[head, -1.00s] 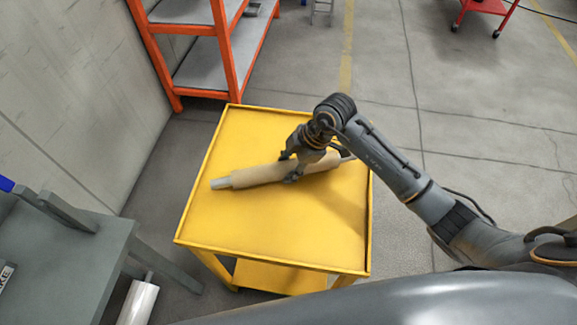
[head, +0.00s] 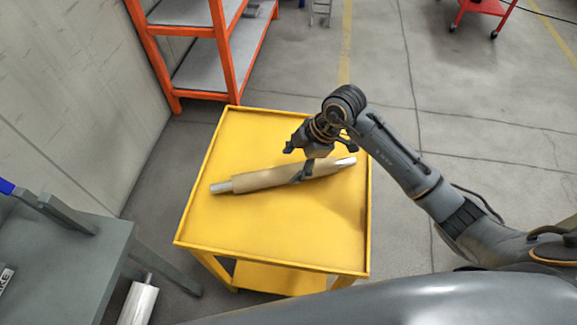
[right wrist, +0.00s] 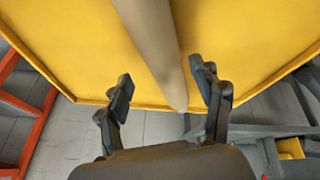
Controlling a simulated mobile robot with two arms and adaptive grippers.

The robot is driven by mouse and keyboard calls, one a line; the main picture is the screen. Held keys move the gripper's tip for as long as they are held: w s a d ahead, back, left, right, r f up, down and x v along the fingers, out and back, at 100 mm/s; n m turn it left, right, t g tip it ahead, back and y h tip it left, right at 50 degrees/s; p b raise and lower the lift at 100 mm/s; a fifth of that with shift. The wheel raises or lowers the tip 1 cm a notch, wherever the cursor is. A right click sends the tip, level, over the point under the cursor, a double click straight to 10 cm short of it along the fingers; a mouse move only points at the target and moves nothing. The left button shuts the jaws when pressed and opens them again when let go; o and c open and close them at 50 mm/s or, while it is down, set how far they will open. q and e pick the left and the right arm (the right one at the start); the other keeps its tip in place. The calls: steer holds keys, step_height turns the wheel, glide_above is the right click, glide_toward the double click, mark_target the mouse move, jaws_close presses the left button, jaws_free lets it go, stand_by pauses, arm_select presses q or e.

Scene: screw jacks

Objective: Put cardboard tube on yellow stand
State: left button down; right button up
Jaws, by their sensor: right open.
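The brown cardboard tube (head: 262,179) lies on its side on top of the yellow stand (head: 240,225), slanting up to the right, with a grey end showing at its left and a pale end at its right. My right gripper (head: 296,164) is open and empty just above the tube's middle and hides part of it. In the right wrist view, the tube (right wrist: 155,40) runs lengthwise between the spread fingers (right wrist: 164,86), apart from both, over the yellow top (right wrist: 60,30). My left gripper is not in view.
An orange shelf rack (head: 224,50) stands behind the stand at the upper left. The floor right of the stand is clear.

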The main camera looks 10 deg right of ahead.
steer(key=v, duration=0.8)
steer(key=shift+d, duration=0.15)
